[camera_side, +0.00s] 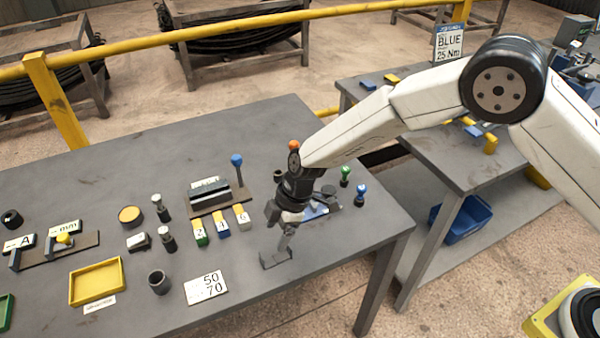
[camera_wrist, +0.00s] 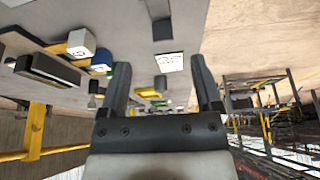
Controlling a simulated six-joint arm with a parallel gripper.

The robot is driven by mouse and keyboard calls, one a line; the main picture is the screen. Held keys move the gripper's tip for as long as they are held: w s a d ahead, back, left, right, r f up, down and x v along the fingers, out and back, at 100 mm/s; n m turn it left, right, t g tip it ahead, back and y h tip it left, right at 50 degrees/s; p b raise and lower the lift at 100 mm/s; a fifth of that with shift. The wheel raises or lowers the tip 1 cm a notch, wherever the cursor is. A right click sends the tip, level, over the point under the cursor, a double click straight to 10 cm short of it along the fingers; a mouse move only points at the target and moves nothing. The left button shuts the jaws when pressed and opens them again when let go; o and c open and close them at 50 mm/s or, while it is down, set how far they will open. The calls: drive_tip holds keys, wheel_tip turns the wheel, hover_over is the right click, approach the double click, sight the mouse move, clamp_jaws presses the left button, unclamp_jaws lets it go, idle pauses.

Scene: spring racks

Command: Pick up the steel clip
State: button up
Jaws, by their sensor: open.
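My gripper (camera_side: 285,244) points down over the front right part of the grey table in the side view. Its two dark fingers are spread apart in the wrist view (camera_wrist: 160,62), with nothing clearly held between them. A thin grey bracket-like piece, which looks like the steel clip (camera_side: 277,264), is low beside the fingertips in the side view. Whether they touch it I cannot tell.
Left of the gripper lie a 50/70 card (camera_side: 206,288), a dark cup (camera_side: 159,282) and a yellow tray (camera_side: 71,288). Behind them are numbered blocks (camera_side: 221,227) and a slotted rack (camera_side: 232,201). Green- and blue-topped pegs (camera_side: 345,176) stand right of the gripper. The front right tabletop is clear.

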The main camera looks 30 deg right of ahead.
sight(262, 257)
drive_tip(key=shift+a+f+n, duration=0.3)
drive_tip(key=shift+a+f, duration=0.05)
drive_tip(key=shift+a, duration=0.2)
drive_tip(key=shift+x, duration=1.3)
drive_tip(key=shift+x, duration=2.55)
drive_tip(key=shift+s+a, duration=0.1)
clamp_jaws()
